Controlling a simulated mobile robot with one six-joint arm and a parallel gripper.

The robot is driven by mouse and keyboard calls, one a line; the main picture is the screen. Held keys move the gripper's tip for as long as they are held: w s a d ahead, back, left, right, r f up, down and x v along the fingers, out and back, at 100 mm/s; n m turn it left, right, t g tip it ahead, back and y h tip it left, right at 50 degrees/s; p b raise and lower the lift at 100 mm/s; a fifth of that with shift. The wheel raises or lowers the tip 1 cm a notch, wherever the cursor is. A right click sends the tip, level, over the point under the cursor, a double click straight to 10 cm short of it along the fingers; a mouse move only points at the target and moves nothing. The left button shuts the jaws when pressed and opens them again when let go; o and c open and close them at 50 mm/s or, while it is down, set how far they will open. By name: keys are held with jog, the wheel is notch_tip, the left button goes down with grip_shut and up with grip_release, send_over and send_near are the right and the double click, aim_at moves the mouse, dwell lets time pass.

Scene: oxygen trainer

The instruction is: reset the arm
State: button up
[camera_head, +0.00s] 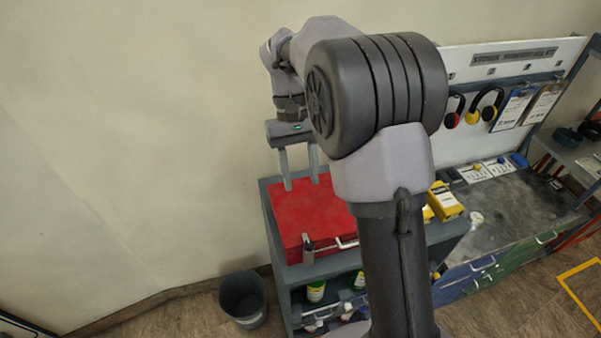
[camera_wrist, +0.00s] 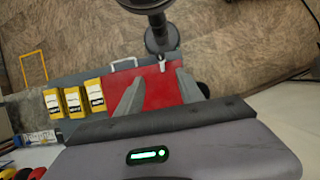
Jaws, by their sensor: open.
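My gripper (camera_head: 300,182) is open in the head view, with its two grey fingers pointing down just above or at the back of a red case (camera_head: 312,209). In the wrist view my gripper (camera_wrist: 154,95) shows both fingers apart with the red case (camera_wrist: 158,86) behind them. Nothing is between the fingers. I cannot tell whether the fingertips touch the case. My arm stands in the middle of the head view and hides part of the bench.
The case lies on a grey shelf cabinet (camera_head: 301,270) holding bottles. Yellow boxes (camera_head: 443,201) stand right of it. A dark bin (camera_head: 243,298) is on the floor. Ear defenders (camera_head: 486,106) hang on a white board (camera_head: 465,63). A workbench (camera_head: 510,215) is at right.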

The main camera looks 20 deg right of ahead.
jog(key=s+a+f+m+t+b, duration=0.1)
jog(key=s+f+t+b, duration=0.2)
jog(key=s+f+b, duration=0.3)
jog(key=s+a+f+m+t+y+b, duration=0.1)
jog(key=s+f+t+b, duration=0.3)
jog(key=f+b, duration=1.2)
jog(key=s+a+f+m+t+y+b, duration=0.1)
jog(key=s+f+b, duration=0.8)
jog(key=b, duration=1)
notch_tip(320, 180, down, 2)
jog(key=shift+s+a+f+m+t, duration=0.25)
jog(key=shift+s+a+m+t, duration=0.2)
jog(key=shift+m+t, duration=0.55)
